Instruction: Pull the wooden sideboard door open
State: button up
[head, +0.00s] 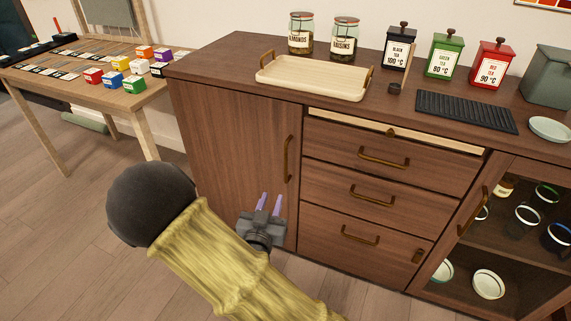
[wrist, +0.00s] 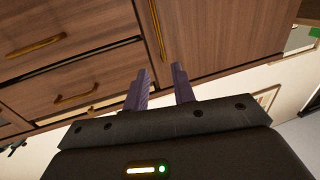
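The wooden sideboard (head: 345,206) has a plain brown wooden door (head: 232,135) at its left end, which looks closed. A vertical brass handle (head: 288,158) sits near the door's right edge. In the wrist view the door (wrist: 225,40) fills the upper right and its handle (wrist: 158,28) lies just beyond my fingertips. My gripper (head: 269,204) is in front of the door, below and a little left of the handle. Its two purple fingers are apart with nothing between them, as the wrist view of my gripper (wrist: 160,77) also shows. The fingers appear clear of the handle.
Drawers with brass handles (head: 383,157) are right of the door, then a glass-fronted compartment (head: 520,225) with cups. A tray (head: 312,92), jars and tea tins stand on top. A small table (head: 150,98) with coloured boxes stands left. The floor (head: 60,240) before the door's left side is clear.

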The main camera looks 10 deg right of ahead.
aim_at(286, 161)
jog(key=b+x, duration=0.3)
jog(key=x, duration=1.4)
jog(key=shift+w+d+b, duration=0.1)
jog(key=shift+w+b, duration=0.15)
jog(key=shift+b, duration=0.1)
jog(key=shift+c, duration=0.5)
jog(key=shift+s+d, duration=0.1)
grip_shut()
